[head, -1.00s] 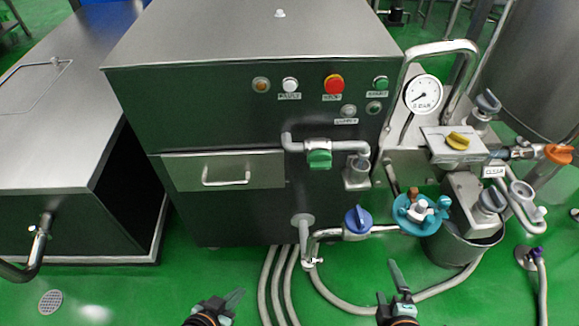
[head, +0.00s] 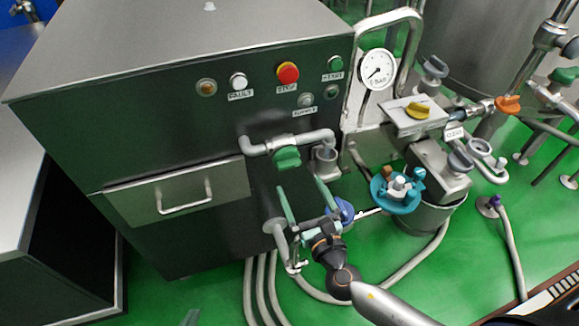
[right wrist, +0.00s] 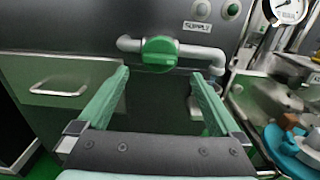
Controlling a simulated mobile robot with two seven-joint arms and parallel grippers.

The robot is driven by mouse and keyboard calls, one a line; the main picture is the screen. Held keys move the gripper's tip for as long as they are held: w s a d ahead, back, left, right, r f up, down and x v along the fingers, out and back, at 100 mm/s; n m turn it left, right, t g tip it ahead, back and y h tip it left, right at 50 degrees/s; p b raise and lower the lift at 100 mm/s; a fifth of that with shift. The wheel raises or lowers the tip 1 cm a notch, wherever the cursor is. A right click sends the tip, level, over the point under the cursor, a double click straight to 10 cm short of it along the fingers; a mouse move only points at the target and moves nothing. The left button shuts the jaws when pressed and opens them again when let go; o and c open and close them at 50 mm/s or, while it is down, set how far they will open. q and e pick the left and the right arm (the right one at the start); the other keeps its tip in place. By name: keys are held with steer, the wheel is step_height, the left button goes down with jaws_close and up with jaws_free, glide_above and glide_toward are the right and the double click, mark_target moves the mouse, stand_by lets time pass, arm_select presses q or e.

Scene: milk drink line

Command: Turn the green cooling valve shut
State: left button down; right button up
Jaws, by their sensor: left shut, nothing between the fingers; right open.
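The green valve handle (head: 287,157) sits on a grey pipe on the front of the dark cabinet. It also shows in the right wrist view (right wrist: 159,53), ahead of and between my fingers. I cannot tell its exact turn angle. My right gripper (head: 305,197) is open, below and in front of the valve, with its fingers pointing up toward it. It is apart from the handle, with nothing between its fingers.
A blue valve (head: 342,210) is close beside my right gripper. To the right are a teal fitting (head: 377,197), a yellow knob (head: 418,110) and an orange knob (head: 508,105). A red button (head: 287,72) is above the valve; a drawer handle (head: 186,198) projects to its left.

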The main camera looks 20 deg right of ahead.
mark_target(290, 167)
steer(key=w, duration=0.7)
steer(key=shift+a, duration=0.1)
steer(key=c, duration=1.2)
steer(key=shift+c, duration=0.2)
